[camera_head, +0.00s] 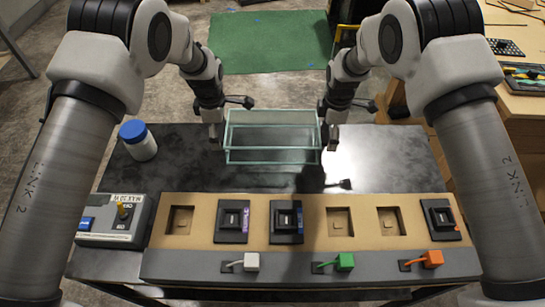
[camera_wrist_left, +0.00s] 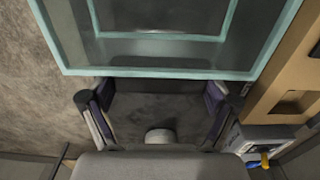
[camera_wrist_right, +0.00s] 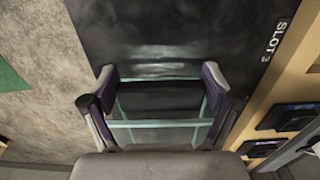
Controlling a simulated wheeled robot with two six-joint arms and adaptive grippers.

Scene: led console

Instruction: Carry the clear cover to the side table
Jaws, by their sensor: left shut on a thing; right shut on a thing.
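The clear cover (camera_head: 271,137) is a see-through box with pale teal edges, over the back of the dark table (camera_head: 380,150). My left gripper (camera_head: 214,138) is at its left end and my right gripper (camera_head: 332,138) at its right end. Both are shut on it. In the left wrist view, the cover (camera_wrist_left: 160,72) fills the top beyond the fingers (camera_wrist_left: 155,95). In the right wrist view, the cover (camera_wrist_right: 160,122) shows between the fingers (camera_wrist_right: 160,78). I cannot tell whether it touches the table. A wooden table (camera_head: 520,105) stands at the right.
A console panel (camera_head: 320,212) with dark modules, empty slots and coloured plugs lies in front. A white jar with a blue lid (camera_head: 138,140) and a grey switch box (camera_head: 113,220) are at the left. Tools and a tray (camera_head: 525,78) occupy parts of the wooden table.

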